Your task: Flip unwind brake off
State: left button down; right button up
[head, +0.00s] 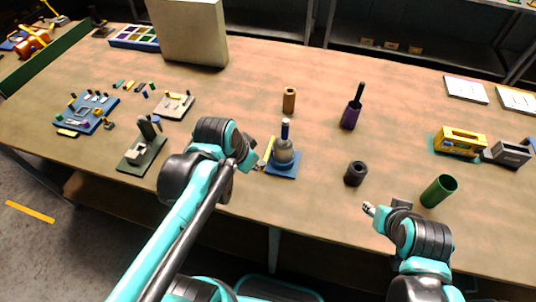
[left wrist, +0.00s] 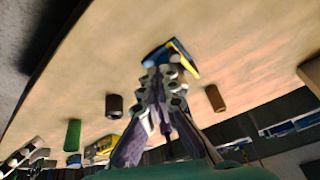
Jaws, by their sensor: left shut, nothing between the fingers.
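A device on a blue base plate (head: 283,170) stands at the middle of the table, with a grey rounded body (head: 284,153) and a dark blue upright on top. A yellow bar (head: 267,149) shows at its left side. I cannot tell which part is the brake. My left gripper (head: 252,155) is just left of this device. In the left wrist view the shut, empty fingers (left wrist: 166,78) point at the blue and yellow piece (left wrist: 182,55) and partly cover it; contact cannot be told. My right gripper (head: 369,209) is near the front edge, its jaw state unclear.
A brown cylinder (head: 289,99), a purple-based tool (head: 351,113), a dark cylinder (head: 355,173) and a green cup (head: 438,190) stand around. A dark green fixture (head: 142,156) is left of my left arm. A yellow block (head: 460,141) lies at right.

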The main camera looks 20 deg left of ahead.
pick_arm(q)
jog(key=w+d+r+m+g+h+p, duration=0.1)
jog(key=w+d+m+g+h+p, duration=0.1)
jog(key=w+m, duration=0.6)
jog(key=m+g+p, duration=0.1)
jog(key=m+g, duration=0.1)
jog(key=shift+w+d+r+m+h+p, duration=0.15)
jog(key=shift+w+m+h+p, duration=0.15)
jog(key=shift+m+h+p, duration=0.1)
pick_arm(e)
notch_tip(320, 180, up, 4)
jog(key=shift+r, duration=0.25)
pick_arm(q)
notch_tip(320, 180, down, 10)
jog(key=b, duration=0.4)
jog(key=shift+a, duration=0.2)
pick_arm(e)
notch_tip(320, 180, down, 4)
jog(key=shift+f, duration=0.1)
